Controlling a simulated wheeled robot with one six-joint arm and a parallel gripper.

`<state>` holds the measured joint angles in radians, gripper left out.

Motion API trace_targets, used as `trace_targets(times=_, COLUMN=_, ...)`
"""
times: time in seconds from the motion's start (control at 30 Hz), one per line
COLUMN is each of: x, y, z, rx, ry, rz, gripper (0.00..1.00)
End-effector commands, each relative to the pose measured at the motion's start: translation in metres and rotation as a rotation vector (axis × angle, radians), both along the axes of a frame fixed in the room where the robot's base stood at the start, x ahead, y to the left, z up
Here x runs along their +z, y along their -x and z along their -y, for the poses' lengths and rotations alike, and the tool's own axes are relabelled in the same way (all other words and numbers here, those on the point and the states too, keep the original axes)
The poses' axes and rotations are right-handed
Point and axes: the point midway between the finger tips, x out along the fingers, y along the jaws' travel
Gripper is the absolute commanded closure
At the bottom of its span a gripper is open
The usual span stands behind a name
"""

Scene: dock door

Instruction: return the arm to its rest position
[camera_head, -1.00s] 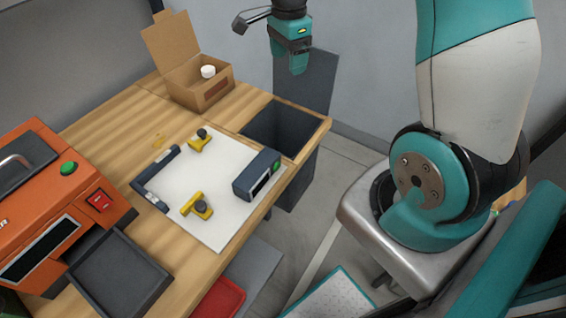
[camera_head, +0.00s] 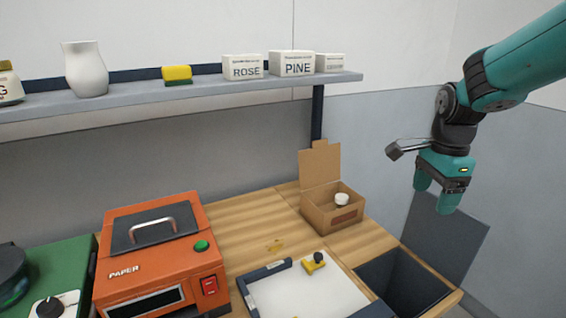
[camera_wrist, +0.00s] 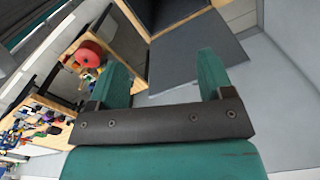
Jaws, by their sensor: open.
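My gripper (camera_head: 436,198) hangs from my teal arm at the right of the head view, fingers pointing down. It is above and to the right of the dark bin opening at the table's right end, clear of everything. In the wrist view my gripper (camera_wrist: 168,75) shows two teal fingers spread apart with nothing between them. Beyond them are a dark grey panel and the floor.
An open cardboard box (camera_head: 333,212) with a white round item (camera_head: 341,199) stands on the wooden table (camera_head: 240,218). An orange machine (camera_head: 160,250) stands left. A shelf (camera_head: 200,97) carries several goods. Space around my gripper is free.

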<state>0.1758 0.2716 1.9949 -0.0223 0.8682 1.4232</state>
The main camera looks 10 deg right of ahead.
Motion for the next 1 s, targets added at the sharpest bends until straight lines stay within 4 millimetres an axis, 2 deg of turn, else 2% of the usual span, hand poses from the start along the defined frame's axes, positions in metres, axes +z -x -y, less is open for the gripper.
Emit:
trace_targets(times=0.07, x=0.01, y=0.014, z=-0.029, rx=0.21, ry=-0.023, rz=0.025, gripper=0.26)
trace_targets(times=0.17, x=0.022, y=0.044, z=-0.079, rx=0.614, ry=-0.065, rz=0.077, gripper=0.26)
trace_targets(times=0.2, x=0.026, y=0.061, z=-0.1, rx=0.796, ry=-0.082, rz=0.104, gripper=0.26)
trace_targets(times=0.3, x=0.034, y=0.106, z=-0.145, rx=1.245, ry=-0.123, rz=0.18, gripper=0.26)
trace_targets(times=0.4, x=0.038, y=0.151, z=-0.177, rx=1.633, ry=-0.154, rz=0.263, gripper=0.26)
trace_targets(times=0.5, x=0.039, y=0.186, z=-0.196, rx=1.92, ry=-0.173, rz=0.337, gripper=0.26)
trace_targets(times=0.6, x=0.039, y=0.208, z=-0.206, rx=2.092, ry=-0.185, rz=0.387, gripper=0.26)
trace_targets(times=0.7, x=0.039, y=0.217, z=-0.21, rx=2.164, ry=-0.189, rz=0.409, gripper=0.26)
trace_targets(times=1.0, x=0.039, y=0.217, z=-0.21, rx=2.17, ry=-0.188, rz=0.411, gripper=0.26)
